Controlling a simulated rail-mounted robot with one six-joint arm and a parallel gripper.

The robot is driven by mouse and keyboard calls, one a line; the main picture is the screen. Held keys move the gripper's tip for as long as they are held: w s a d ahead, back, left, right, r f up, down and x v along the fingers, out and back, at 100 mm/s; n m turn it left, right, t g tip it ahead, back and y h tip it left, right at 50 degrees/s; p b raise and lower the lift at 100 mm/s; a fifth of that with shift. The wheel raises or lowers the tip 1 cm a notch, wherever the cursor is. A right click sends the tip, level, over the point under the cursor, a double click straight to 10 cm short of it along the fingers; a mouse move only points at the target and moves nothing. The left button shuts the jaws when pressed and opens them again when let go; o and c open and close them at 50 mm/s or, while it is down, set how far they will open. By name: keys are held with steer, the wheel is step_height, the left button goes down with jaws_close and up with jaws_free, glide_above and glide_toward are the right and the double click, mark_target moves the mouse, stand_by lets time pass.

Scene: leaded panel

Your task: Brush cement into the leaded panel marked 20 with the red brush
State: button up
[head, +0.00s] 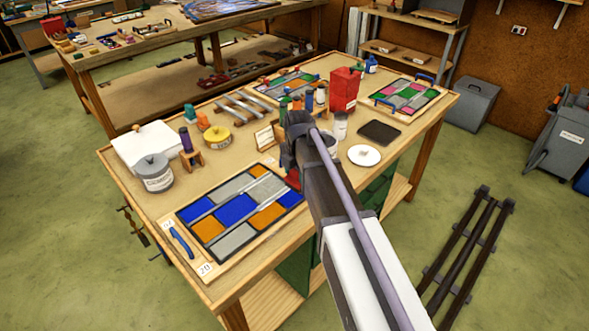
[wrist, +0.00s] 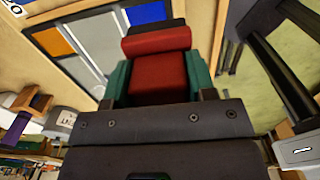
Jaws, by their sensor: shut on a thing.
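The leaded panel (head: 240,213) marked 20 lies flat at the near end of the bench, with blue, orange and grey panes; its tag (head: 205,268) is at the front corner. My gripper (head: 293,170) is over the panel's right edge, shut on the red brush (head: 293,180). In the wrist view the red brush (wrist: 158,72) sits between the two green fingers, with its dark end toward the panel (wrist: 90,40). The arm hides part of the brush and bench in the head view. I cannot tell whether the brush touches the panel or carries cement.
A labelled grey tub (head: 155,174), a yellow tin (head: 217,137) and a purple-handled tool (head: 186,140) stand behind the panel. A white dish (head: 364,155), a dark pad (head: 379,132) and a red can (head: 344,90) are to the right. Other panels (head: 408,96) lie farther back.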

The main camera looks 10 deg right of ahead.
steer(key=shift+w+d+f, duration=0.2)
steer(key=shift+d+f, duration=0.05)
steer(key=shift+d, duration=0.05)
steer(key=shift+w+d+f+b, duration=0.1)
steer(key=shift+f+b, duration=0.3)
steer(key=shift+b, duration=0.15)
step_height(320, 180, down, 4)
steer(key=b, duration=0.4)
steer(key=shift+f+b, duration=0.35)
steer(key=shift+b, duration=0.05)
stand_by(1.0)
steer(key=shift+w+a, duration=0.9)
steer(key=shift+w, duration=0.3)
steer(key=shift+w+a, duration=0.45)
steer(key=shift+w, duration=0.2)
steer(key=shift+w+a, duration=0.4)
steer(key=shift+w, duration=0.25)
